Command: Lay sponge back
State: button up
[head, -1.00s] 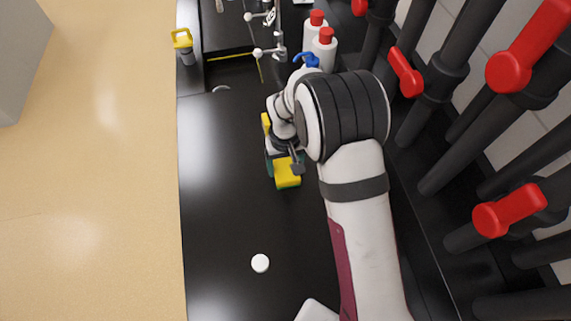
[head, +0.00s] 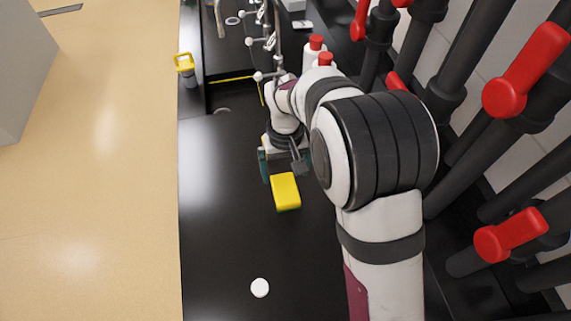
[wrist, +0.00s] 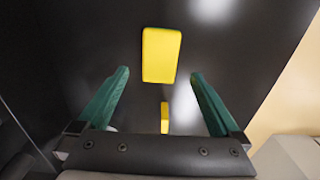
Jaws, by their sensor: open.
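The yellow sponge (head: 285,189) lies on the black worktop, with a thin green layer at its lower edge. It also shows in the wrist view (wrist: 161,55), just beyond my fingertips. My gripper (head: 287,174) is open, with its teal fingers apart and pointing toward the sponge. In the wrist view my gripper (wrist: 160,73) holds nothing, and I cannot tell its exact distance from the sponge. A smaller yellow patch (wrist: 164,117) shows between the fingers; I cannot tell what it is.
A yellow-topped item (head: 184,64) stands by the sink edge. Bottles with red caps (head: 315,45) stand beyond my arm. Dark pipes with red handles (head: 508,235) line the right. The worktop left of the sponge is clear.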

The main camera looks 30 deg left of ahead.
jog(key=s+d+r+m, duration=0.2)
jog(key=d+r+m, duration=0.4)
jog(key=d+r, duration=0.8)
jog(key=s+d+f+m+y, duration=0.1)
jog(key=s+d+m, duration=0.7)
jog(key=s+d, duration=0.6)
jog(key=shift+s+f+m+y, duration=0.15)
jog(key=shift+s+m+y, duration=0.2)
jog(key=shift+s, duration=0.35)
